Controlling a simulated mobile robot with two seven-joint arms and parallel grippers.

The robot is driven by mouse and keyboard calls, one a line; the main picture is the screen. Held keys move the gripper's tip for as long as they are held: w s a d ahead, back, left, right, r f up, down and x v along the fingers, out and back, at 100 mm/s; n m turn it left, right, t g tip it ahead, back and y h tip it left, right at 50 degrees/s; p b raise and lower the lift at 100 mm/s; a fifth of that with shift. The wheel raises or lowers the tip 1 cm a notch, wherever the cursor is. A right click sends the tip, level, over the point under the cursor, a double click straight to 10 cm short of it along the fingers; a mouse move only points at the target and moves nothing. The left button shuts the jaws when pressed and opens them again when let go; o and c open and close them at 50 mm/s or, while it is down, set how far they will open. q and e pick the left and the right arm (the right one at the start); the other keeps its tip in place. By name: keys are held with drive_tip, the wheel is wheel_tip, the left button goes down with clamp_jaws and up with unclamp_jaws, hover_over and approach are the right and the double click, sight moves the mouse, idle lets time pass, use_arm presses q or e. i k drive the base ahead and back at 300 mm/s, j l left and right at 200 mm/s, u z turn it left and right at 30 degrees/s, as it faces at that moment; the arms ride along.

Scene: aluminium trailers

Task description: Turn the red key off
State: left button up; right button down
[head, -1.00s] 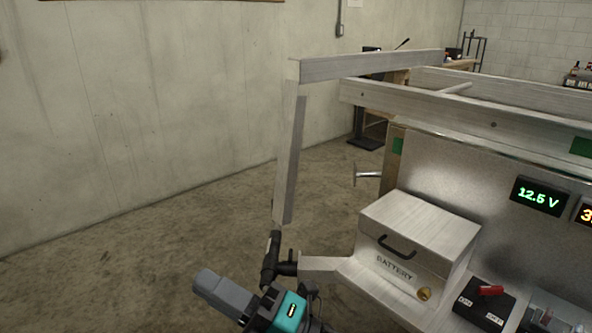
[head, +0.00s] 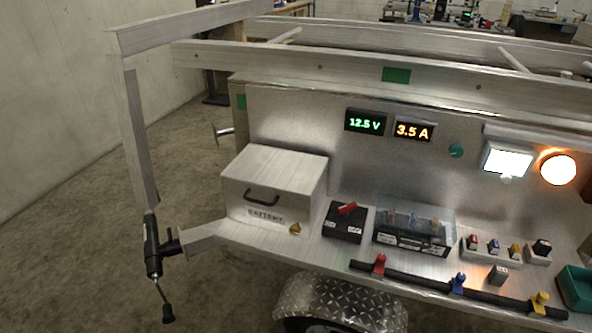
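The red key (head: 347,209) sits on top of a small black switch box (head: 343,229) on the trailer's metal shelf, right of the battery box. The key lies slantwise across the top of the switch. Small white labels show on the switch box but are too small to read. The voltage display (head: 365,121) reads 12.5 V in green and the current display (head: 413,129) reads 3.5 A in orange. A white lamp (head: 508,162) and a round amber lamp (head: 558,169) are lit. Neither of my grippers is in view.
The battery box (head: 272,185) stands left of the switch. A clear-covered fuse block (head: 413,232) stands close on its right. A black bar with red, blue and yellow valves (head: 457,284) runs along the shelf's front edge. Aluminium rails (head: 320,67) cross above.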

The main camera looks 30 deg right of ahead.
sight(345, 210)
drive_tip(key=z, duration=1.2)
